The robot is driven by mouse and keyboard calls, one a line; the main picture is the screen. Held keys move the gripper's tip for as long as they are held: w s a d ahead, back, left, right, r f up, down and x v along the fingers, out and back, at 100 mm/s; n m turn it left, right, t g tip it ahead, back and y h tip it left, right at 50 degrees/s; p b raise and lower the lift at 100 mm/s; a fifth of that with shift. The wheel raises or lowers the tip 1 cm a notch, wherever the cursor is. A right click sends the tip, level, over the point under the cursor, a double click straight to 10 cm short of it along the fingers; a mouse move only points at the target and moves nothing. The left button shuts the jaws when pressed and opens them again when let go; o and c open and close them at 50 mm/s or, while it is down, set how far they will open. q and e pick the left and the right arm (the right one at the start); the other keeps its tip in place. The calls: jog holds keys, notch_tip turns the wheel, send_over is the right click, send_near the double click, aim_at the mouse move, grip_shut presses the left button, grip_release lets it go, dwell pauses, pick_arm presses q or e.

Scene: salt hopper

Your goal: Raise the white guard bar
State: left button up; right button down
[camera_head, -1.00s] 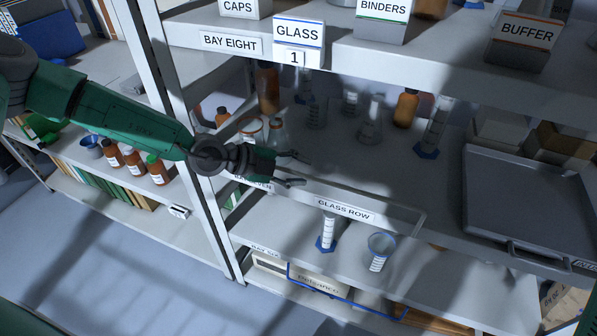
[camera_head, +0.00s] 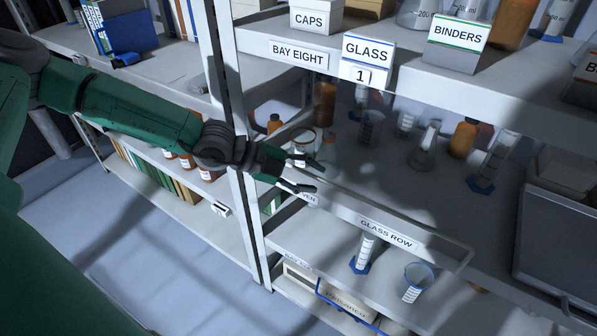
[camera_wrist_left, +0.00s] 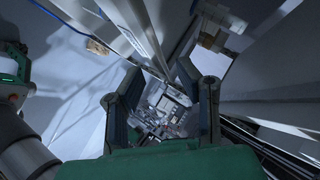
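The white guard bar (camera_head: 418,221) is a thin pale rail along the front of the glassware shelf, above the "GLASS ROW" label (camera_head: 388,233). Its right end bends back down to the shelf edge; its left part runs to my gripper. My left gripper (camera_head: 313,174) is at the bar's left part, its two fingers apart, one above and one below the bar's line. I cannot tell whether it touches the bar. In the left wrist view the gripper (camera_wrist_left: 165,95) also shows open, with only small, unclear shapes between the fingers. My right gripper is out of view.
Behind the bar stand amber bottles (camera_head: 463,138), a flask (camera_head: 424,146) and cylinders (camera_head: 489,163). A grey tray (camera_head: 560,250) is at the right. A shelf upright (camera_head: 232,90) stands close behind my left wrist. A cylinder (camera_head: 366,248) and a beaker (camera_head: 413,283) stand below.

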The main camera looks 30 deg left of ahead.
pick_arm(q)
jog(key=v, duration=0.3)
jog(key=shift+s+r, duration=0.1)
jog(key=shift+s, duration=0.05)
dwell(0.4)
